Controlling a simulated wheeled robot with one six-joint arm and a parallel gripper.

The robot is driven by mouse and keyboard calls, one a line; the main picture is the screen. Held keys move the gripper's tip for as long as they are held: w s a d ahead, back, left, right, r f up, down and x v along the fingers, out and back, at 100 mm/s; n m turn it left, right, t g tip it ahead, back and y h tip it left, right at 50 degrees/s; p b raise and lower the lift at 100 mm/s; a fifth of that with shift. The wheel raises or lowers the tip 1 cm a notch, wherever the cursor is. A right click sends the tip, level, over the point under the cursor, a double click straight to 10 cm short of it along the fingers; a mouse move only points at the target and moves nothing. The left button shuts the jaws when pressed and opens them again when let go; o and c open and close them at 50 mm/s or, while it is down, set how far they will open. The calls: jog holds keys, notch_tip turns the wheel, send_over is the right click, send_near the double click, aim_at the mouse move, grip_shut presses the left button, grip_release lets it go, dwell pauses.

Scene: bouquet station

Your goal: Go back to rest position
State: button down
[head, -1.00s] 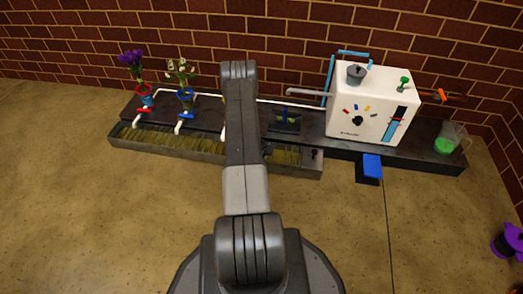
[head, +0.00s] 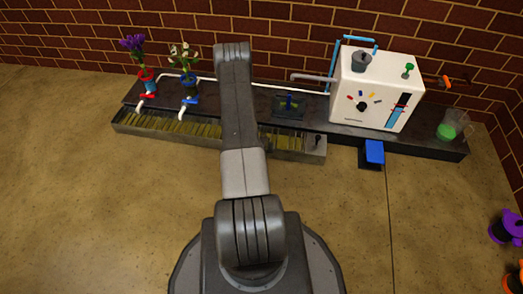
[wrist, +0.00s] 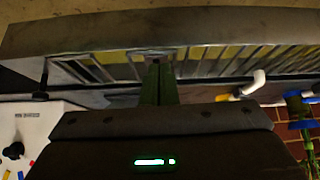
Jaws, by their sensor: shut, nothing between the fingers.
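My gripper (wrist: 158,84) shows in the wrist view as two green fingers, shut together and empty. They point toward the slatted trough (wrist: 205,62), which lies beyond them; I cannot tell how far apart they are. In the head view my arm reaches up the middle of the picture and hides the gripper. The same trough (head: 200,136) runs along the front of the dark bench (head: 440,150) there.
A white machine (head: 376,90) with a blue pedal (head: 374,152) stands right of my arm. Purple flowers (head: 133,43) and white flowers (head: 180,50) stand at left. A jug with green liquid (head: 447,130) is at the bench's right end.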

jog(key=shift+s+a+f, duration=0.15)
jog(key=shift+s, duration=0.35)
jog(key=shift+s+a+f, duration=0.1)
jog(key=shift+s+f, duration=0.05)
jog(key=shift+s, duration=0.3)
jog(key=w+r, duration=0.1)
jog(key=w, duration=0.2)
jog(key=w+d+r, duration=0.1)
jog(key=w, duration=0.1)
jog(key=w+d+r+b, duration=0.1)
jog(key=w, duration=0.2)
jog(key=shift+w+d, duration=0.2)
jog(key=shift+w, duration=0.15)
notch_tip(320, 180, down, 2)
jog(key=shift+w+f+b, duration=0.1)
jog(key=shift+f+b, duration=0.05)
jog(key=shift+b, duration=0.15)
jog(key=shift+f, duration=0.6)
jog(key=shift+s, duration=0.2)
